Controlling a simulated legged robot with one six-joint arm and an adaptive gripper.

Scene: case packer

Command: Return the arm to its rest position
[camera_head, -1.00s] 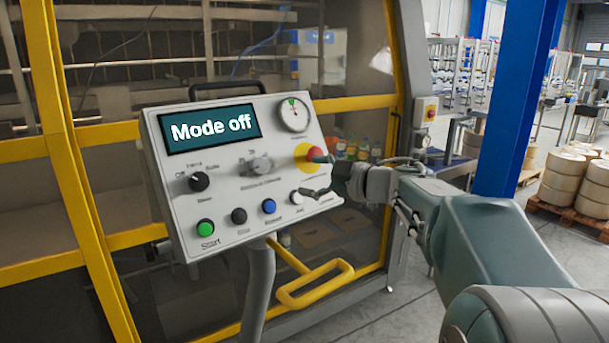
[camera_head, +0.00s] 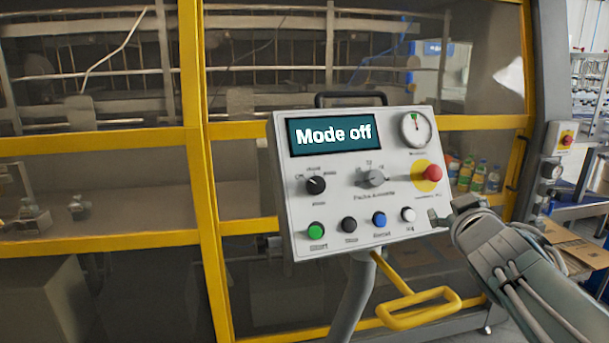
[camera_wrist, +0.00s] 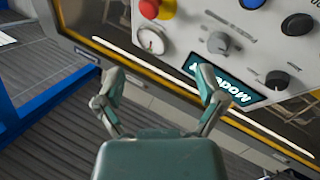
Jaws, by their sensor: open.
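My gripper (camera_wrist: 160,84) is open and empty in the wrist view, its two fingers spread apart in front of the control panel. In the head view my gripper (camera_head: 447,213) is by the panel's lower right edge, partly hidden by its own wrist. The grey control panel (camera_head: 300,225) stands on a post and its screen (camera_head: 333,136) reads "Mode off". The panel also shows upside down in the wrist view (camera_wrist: 190,14), with the red emergency button (camera_wrist: 150,8) and the gauge (camera_wrist: 151,40). I cannot tell from the head view whether a finger touches the panel.
A yellow-framed machine enclosure (camera_head: 200,200) stands behind the panel. A yellow handle (camera_head: 418,311) sticks out below it. Bottles (camera_head: 477,177) stand behind the glass at right. A small box with a red button (camera_head: 566,141) is on the far right post. Open floor shows at lower right.

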